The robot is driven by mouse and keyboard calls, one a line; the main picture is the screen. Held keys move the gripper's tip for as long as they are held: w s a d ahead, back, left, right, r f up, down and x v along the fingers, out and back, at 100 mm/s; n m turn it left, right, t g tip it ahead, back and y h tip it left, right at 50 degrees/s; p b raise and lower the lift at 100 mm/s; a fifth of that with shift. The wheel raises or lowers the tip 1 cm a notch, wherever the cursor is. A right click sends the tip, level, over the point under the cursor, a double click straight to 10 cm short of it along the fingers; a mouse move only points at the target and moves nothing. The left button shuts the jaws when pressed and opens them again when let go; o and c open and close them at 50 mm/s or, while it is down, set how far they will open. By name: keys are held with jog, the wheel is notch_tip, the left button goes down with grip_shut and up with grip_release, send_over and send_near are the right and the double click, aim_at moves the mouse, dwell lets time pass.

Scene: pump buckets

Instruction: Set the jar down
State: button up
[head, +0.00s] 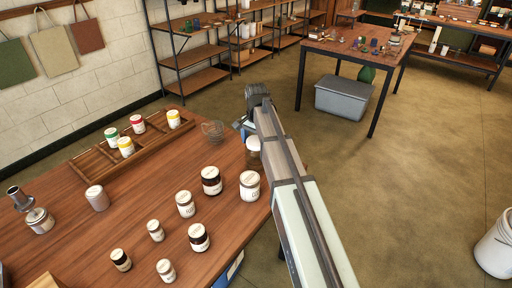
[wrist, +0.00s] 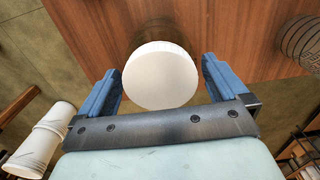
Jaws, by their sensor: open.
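A jar with a round white lid (wrist: 160,76) and a clear brownish body shows in the wrist view between the two blue fingers of my gripper (wrist: 160,64). The fingers are open, with a gap visible on the right side of the lid; the left finger lies close to it. In the head view the jar (head: 254,160) is upright at the right edge of the wooden table (head: 130,205), partly hidden by my arm. Its base appears to be on the table top, but the contact is hard to see.
Several white-labelled jars (head: 211,181) stand just left and in front of the jar. A wooden rack (head: 100,162) with colour-banded jars lies farther left.

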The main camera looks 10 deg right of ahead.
notch_tip(320, 180, up, 9)
jog(key=shift+r, duration=0.15)
jog(key=shift+d, duration=0.1)
dwell(0.4)
